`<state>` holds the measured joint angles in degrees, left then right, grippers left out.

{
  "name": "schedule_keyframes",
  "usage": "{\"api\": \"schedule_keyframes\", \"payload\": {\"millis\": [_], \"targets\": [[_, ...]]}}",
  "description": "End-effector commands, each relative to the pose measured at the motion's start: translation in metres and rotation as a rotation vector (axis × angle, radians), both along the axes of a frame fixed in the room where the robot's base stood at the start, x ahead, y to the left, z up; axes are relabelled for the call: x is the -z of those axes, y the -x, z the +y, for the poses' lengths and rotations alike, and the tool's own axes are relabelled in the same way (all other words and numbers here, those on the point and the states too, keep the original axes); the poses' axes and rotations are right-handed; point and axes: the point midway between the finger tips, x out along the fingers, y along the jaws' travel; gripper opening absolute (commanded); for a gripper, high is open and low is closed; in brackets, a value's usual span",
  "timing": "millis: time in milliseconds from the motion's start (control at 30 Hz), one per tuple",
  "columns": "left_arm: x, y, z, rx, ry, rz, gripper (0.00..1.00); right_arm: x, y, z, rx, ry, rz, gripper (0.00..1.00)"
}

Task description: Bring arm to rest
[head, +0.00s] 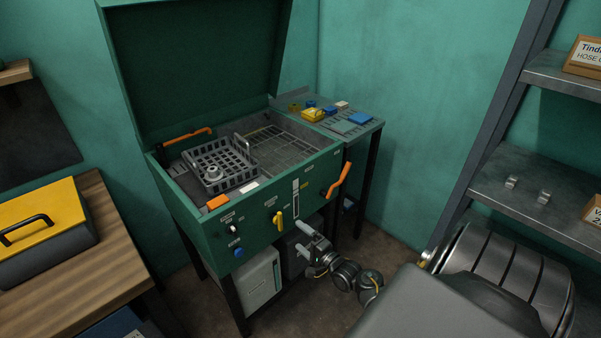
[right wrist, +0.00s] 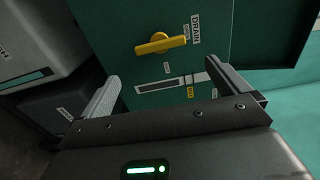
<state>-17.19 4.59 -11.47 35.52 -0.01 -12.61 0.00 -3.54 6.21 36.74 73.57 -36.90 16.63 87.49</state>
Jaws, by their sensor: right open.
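My right gripper (head: 300,237) is in front of the lower front panel of the green parts washer (head: 215,243). Its two pale fingers are spread apart with nothing between them, and they also show in the right wrist view (right wrist: 162,72). The yellow drain handle (head: 278,220) is on the panel, up and left of the gripper. In the right wrist view the handle (right wrist: 160,43) appears beyond the fingers, apart from them. My right arm (head: 345,275) reaches in from the lower right. My left gripper is not in view.
The washer's lid (head: 200,65) stands raised, and a dark basket (head: 220,165) holding a metal part sits in the tub. An orange handle (head: 338,180) sticks out at the front right corner. A white container (head: 258,280) stands below. A metal shelf (head: 530,205) is at right, a wooden bench (head: 100,255) at left.

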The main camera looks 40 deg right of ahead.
Motion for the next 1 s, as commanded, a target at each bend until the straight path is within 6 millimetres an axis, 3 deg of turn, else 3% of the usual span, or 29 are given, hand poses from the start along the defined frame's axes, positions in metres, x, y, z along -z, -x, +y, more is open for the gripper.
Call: {"api": "schedule_keyframes", "payload": {"millis": [400,567,667,767,867,1000], "targets": [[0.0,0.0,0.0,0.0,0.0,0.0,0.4,0.0,0.0,0.0,0.0,0.012,0.0,1.0],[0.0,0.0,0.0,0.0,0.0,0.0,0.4,0.01,0.001,-0.005,0.014,0.205,0.051,1.0],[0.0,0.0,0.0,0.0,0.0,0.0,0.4,0.058,0.007,-0.002,0.008,0.446,0.208,1.0],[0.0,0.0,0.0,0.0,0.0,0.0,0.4,0.134,0.03,0.027,-0.108,0.708,0.425,1.0],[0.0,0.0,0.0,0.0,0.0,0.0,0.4,0.199,0.07,0.058,-0.27,0.912,0.597,1.0],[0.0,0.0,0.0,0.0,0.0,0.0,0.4,0.275,0.146,0.1,-0.548,1.143,0.786,1.0]]}}
